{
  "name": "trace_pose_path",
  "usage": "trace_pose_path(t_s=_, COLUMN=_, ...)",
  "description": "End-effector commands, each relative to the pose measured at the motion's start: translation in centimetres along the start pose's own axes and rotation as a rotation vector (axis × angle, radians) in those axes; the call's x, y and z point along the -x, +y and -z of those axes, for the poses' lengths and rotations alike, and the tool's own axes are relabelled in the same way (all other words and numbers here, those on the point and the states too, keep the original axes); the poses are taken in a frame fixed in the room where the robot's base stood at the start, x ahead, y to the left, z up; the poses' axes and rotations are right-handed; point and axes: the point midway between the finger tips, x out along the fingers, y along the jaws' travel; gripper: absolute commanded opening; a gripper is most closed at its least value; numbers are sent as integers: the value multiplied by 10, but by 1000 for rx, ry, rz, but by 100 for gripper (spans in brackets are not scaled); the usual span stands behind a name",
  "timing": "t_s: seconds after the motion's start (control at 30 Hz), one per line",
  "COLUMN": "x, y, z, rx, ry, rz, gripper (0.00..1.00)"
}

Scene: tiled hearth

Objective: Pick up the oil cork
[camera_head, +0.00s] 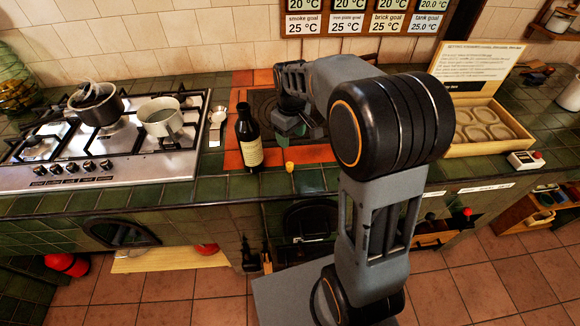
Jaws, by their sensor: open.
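A small yellow-orange piece (289,167), which looks like the oil cork, is on the counter near its front edge. A dark bottle (248,140) with a cream label stands upright to its left, apart from it. My gripper (291,130) is above the counter, behind the small piece and to the right of the bottle. It is open. My arm comes in from the right and hides part of the counter behind it. The fingertips are small and dark, so their exact height above the counter is hard to tell.
A gas hob (100,140) with a dark pot (95,103) and a light pan (160,117) is at left. A spoon rest (217,118) lies beside it. A wooden tray (484,122) and a small switch box (525,161) are at right. Orange tiles (236,159) surround the dark plate.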

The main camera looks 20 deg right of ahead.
Motion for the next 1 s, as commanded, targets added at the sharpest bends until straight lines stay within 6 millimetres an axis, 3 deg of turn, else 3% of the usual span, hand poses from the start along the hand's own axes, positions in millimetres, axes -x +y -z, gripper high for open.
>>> trace_pose_path(t_s=0.4, x=-71, y=4, z=3, rx=15, ry=-13, rz=8, gripper=57)
trace_pose_path(t_s=0.77, x=-96, y=3, z=3, rx=14, ry=-13, rz=7, gripper=57)
trace_pose_path(t_s=1.0, x=-128, y=0, z=3, rx=13, ry=-13, rz=8, gripper=57)
